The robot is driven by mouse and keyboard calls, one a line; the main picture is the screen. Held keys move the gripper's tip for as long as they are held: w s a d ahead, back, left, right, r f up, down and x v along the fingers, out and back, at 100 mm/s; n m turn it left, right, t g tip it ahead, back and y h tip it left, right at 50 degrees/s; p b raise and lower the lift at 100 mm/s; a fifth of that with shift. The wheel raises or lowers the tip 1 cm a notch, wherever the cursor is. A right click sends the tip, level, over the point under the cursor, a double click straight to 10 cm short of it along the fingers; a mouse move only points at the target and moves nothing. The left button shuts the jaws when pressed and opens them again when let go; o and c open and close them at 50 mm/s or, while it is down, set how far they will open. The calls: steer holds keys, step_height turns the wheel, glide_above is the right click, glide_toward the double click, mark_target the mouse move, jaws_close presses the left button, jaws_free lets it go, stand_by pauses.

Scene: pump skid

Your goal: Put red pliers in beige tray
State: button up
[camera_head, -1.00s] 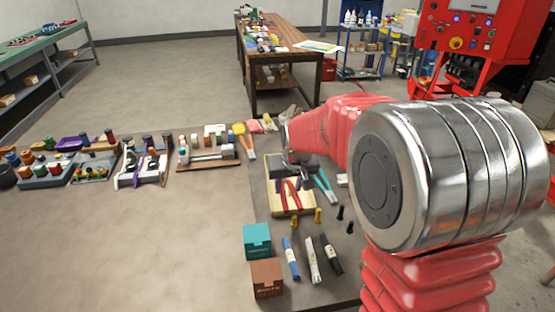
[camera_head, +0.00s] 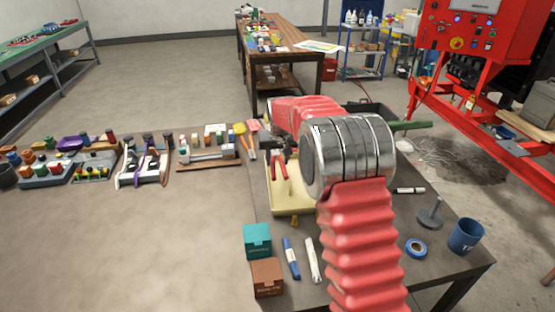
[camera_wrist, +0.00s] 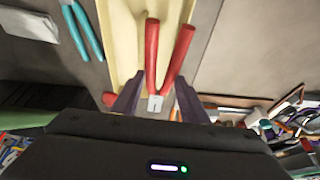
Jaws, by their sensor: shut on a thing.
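The red pliers (camera_head: 280,170) are held at my gripper (camera_head: 279,148), over the back left part of the beige tray (camera_head: 290,209) in the head view. In the wrist view my gripper (camera_wrist: 158,100) is shut on the red pliers (camera_wrist: 157,58). Their two red handles point away from the jaws, with the beige tray (camera_wrist: 121,40) behind them. The metal pliers head shows between the fingers. My arm hides the tray's right side in the head view. I cannot tell whether the pliers touch the tray.
A teal box (camera_head: 257,240) and a brown box (camera_head: 267,277) stand in front of the tray. Blue-and-white (camera_head: 290,258) and white (camera_head: 312,260) markers lie beside them. A blue cup (camera_head: 466,236) and blue tape roll (camera_head: 415,248) are at the right. Teal-handled pliers (camera_wrist: 82,28) show in the wrist view.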

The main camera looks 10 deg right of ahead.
stand_by(0.4)
steer(key=shift+f, duration=2.95)
steer(key=shift+f, duration=0.15)
steer(key=o, duration=0.6)
steer(key=shift+s, duration=0.1)
steer(key=o, duration=0.4)
steer(key=shift+f, duration=0.1)
steer(key=shift+s+d, duration=0.1)
steer(key=v, duration=1.4)
steer(key=shift+w, duration=0.2)
